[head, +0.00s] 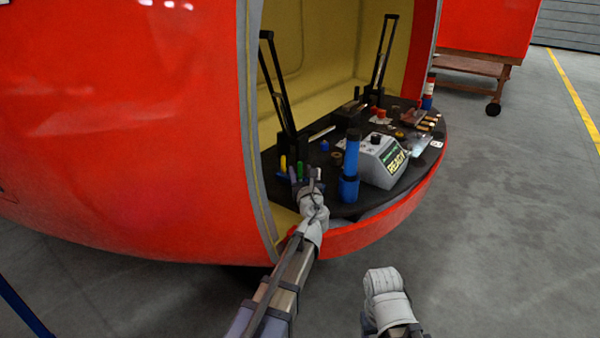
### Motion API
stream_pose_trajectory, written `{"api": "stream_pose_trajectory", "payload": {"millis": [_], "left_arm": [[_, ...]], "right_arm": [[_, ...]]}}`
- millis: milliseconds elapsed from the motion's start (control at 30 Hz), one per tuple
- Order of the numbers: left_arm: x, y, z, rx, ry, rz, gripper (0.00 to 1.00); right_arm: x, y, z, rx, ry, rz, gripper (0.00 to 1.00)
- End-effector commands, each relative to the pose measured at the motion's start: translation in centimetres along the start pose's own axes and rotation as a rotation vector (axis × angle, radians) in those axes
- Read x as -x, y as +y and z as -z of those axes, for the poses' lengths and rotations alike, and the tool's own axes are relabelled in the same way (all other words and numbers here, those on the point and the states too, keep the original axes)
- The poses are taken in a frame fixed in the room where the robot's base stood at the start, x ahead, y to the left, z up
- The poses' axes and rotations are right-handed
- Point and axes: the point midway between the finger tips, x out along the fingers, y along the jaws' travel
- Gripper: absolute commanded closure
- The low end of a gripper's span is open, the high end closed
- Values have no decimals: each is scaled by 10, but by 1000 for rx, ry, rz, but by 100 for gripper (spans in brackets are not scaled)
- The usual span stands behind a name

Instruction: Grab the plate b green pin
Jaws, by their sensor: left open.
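A small green pin (299,170) stands upright at the left front of the dark work surface, just beyond my left gripper. A yellow pin (283,164) stands a little to its left. My left gripper (304,179) is open, and its fingers are right at the near side of the green pin in this view. I cannot tell whether they touch it. The lower part of the green pin is hidden behind the gripper. No plate marking is readable. Only the white wrist part of my right arm shows at the bottom; its fingers do not show.
A blue cylindrical tool (350,170) stands close to the right of my left gripper. A grey box (383,161) with a black knob is beyond it. Black upright handles (278,90) rise behind the pins. The red nosecone shell (130,130) fills the left.

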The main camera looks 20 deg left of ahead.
Motion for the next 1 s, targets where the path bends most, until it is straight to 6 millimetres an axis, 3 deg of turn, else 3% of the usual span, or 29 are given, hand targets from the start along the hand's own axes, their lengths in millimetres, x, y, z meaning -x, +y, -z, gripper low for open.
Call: {"api": "stream_pose_trajectory", "payload": {"millis": [100, 333, 800, 1000], "left_arm": [[-16, 0, 1, 0, 0, -1, 45], [-15, 1, 1, 0, 0, 0, 46], [-15, 0, 1, 0, 0, 0, 99], [-15, 0, 1, 0, 0, 0, 100]], "right_arm": [[-1, 0, 0, 0, 0, 0, 40], [-1, 0, 0, 0, 0, 0, 40], [-1, 0, 0, 0, 0, 0, 40], [-1, 0, 0, 0, 0, 0, 40]]}}
